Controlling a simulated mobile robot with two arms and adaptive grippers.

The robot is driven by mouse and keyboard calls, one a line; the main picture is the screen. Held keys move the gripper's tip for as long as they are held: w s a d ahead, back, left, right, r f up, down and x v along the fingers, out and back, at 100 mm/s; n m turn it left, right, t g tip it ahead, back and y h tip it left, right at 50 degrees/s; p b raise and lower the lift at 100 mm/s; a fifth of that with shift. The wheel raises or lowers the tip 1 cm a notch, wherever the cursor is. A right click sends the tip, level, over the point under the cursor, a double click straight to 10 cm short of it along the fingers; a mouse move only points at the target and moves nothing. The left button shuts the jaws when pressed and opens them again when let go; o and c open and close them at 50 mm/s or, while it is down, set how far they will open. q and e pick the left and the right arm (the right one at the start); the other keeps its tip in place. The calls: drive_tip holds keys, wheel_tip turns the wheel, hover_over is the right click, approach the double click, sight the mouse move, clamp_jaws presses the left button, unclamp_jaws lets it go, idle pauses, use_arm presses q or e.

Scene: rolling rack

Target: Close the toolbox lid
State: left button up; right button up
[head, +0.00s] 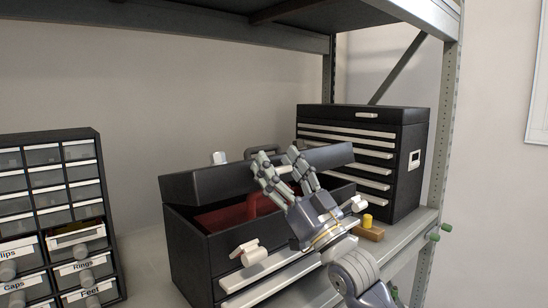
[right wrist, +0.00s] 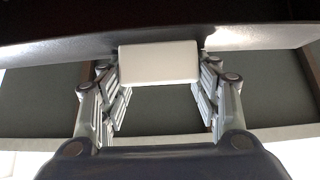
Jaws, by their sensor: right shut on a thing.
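The black toolbox (head: 187,248) stands on the rack shelf with its lid (head: 205,184) partly raised and tilted. A red interior (head: 225,215) shows through the gap under the lid. My right gripper (head: 278,160) reaches up at the lid's front, with its fingers on either side of a pale lid handle (head: 284,169). In the right wrist view, the right gripper (right wrist: 158,85) is shut on this cream handle (right wrist: 158,62) at the lid's dark edge. The fingers hide part of the lid. My left gripper is not in view.
A black drawer chest (head: 362,114) stands behind right. A labelled small-parts cabinet (head: 48,141) stands at the left. A yellow-topped small item (head: 367,220) sits by a wooden block (head: 372,234) to the right. An upper shelf (head: 160,21) overhangs, and a rack post (head: 446,120) rises at right.

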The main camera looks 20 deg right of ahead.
wheel_tip(320, 180, down, 6)
drive_tip(key=s+b, duration=0.1)
drive_tip(key=b, duration=0.1)
drive_tip(key=shift+s+d, duration=0.3)
drive_tip(key=shift+d, duration=0.05)
drive_tip(key=o, duration=1.5)
drive_tip(key=shift+w+a, duration=0.1)
drive_tip(key=shift+w, duration=0.05)
drive_tip(key=v, duration=1.2)
drive_tip(key=shift+r, duration=0.1)
